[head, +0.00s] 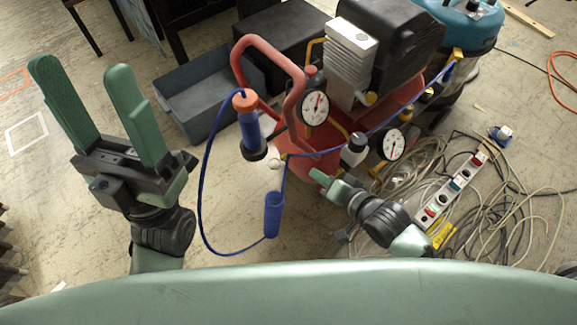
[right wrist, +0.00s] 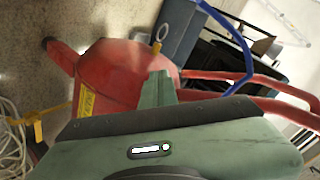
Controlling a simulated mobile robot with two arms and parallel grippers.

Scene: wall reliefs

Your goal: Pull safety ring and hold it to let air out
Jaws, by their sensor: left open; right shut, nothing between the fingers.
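The compressor's red tank (head: 310,165) stands right of centre in the head view. A small pale ring (head: 274,164) shows at the tank's left side; the right wrist view shows a brass ring (right wrist: 161,32) on a short stem at the red tank (right wrist: 120,75). My right gripper (head: 320,177) is shut and empty beside the tank, to the right of the ring. In the right wrist view its fingertips (right wrist: 157,84) lie just below the ring and apart from it. My left gripper (head: 84,68) is open and empty at the left, far from the compressor.
Two gauges (head: 315,107) (head: 391,145) sit on the compressor. A power strip (head: 455,188) and tangled cables lie at right. A grey bin (head: 195,100) stands behind.

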